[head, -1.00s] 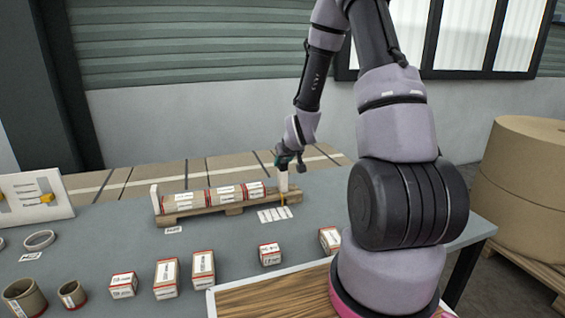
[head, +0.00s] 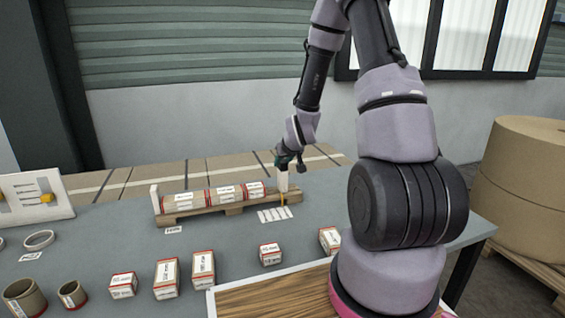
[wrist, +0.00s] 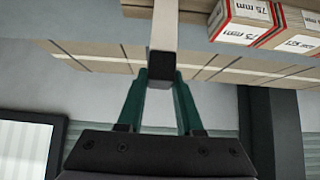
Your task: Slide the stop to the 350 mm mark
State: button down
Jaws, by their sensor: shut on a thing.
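The stop is a pale upright post (head: 283,184) at the right end of a wooden rail (head: 190,214). It also shows in the wrist view as a light bar (wrist: 165,35) ending between my green fingers. My gripper (head: 285,163) is shut on the top of the stop, which stands upright. A thin yellow pointer (head: 283,199) shows at its foot, by the right part of a white mark card (head: 272,215). The card's figures are too small to read, so I cannot tell which mark the stop is at.
Several labelled pieces (head: 222,193) lie in a row on the rail, left of the stop; 75 mm shows on labels (wrist: 243,24) in the wrist view. Small boxes (head: 203,270) and cardboard rings (head: 25,298) stand nearer. A wood-topped tray (head: 270,298) lies in front.

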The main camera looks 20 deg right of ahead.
jog(key=a, duration=0.5)
dwell(0.3)
jog(key=c, duration=0.6)
grip_release()
jog(key=shift+o, duration=0.2)
jog(key=v, duration=1)
jog(key=shift+s+r, duration=0.25)
jog(key=shift+s, duration=0.05)
